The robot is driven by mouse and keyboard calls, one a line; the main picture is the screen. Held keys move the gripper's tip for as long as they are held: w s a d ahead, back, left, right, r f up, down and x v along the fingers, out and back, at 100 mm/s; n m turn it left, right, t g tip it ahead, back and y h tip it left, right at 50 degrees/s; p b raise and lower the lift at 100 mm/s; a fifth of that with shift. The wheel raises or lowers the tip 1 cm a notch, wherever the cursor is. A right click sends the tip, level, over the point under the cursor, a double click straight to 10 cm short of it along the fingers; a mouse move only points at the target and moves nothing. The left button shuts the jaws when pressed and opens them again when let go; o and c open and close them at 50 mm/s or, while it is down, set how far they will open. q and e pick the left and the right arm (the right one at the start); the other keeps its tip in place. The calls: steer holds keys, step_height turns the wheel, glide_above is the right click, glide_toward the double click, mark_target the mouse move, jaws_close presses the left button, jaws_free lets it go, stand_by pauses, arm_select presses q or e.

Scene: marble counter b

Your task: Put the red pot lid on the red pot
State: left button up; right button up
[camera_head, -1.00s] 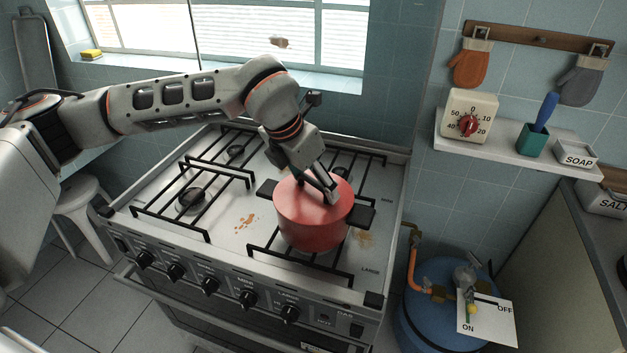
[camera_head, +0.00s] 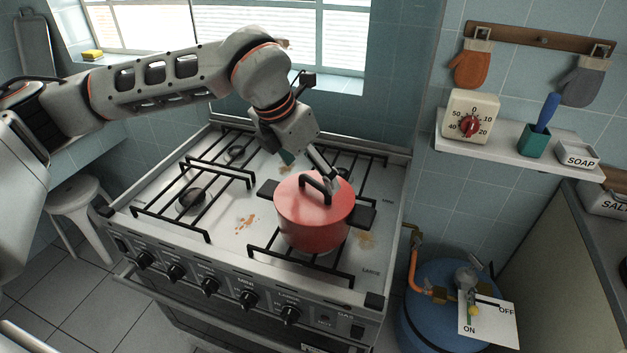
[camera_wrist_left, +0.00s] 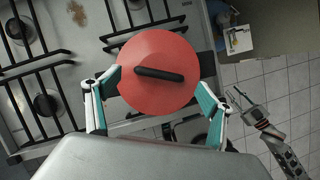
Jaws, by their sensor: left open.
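The red pot (camera_head: 312,232) stands on the front right burner of the stove, its dark side handles sticking out. The red lid (camera_head: 297,198) lies on top of the pot and looks level, its black handle upright. The lid and handle also show in the left wrist view (camera_wrist_left: 158,50). My left gripper (camera_head: 331,176) is open just behind and above the lid handle. In the left wrist view, its fingers (camera_wrist_left: 158,84) are spread on either side of the lid, apart from the handle.
The stove (camera_head: 222,255) has black grates and front knobs, with the other burners empty. A blue gas cylinder (camera_head: 430,310) stands to the right. A wall shelf (camera_head: 500,145) holds a timer, a green cup and a soap box.

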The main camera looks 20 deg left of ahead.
arm_select(q)
steer(key=v, duration=0.7)
steer(key=shift+s+r, duration=0.15)
steer(key=shift+r, duration=0.2)
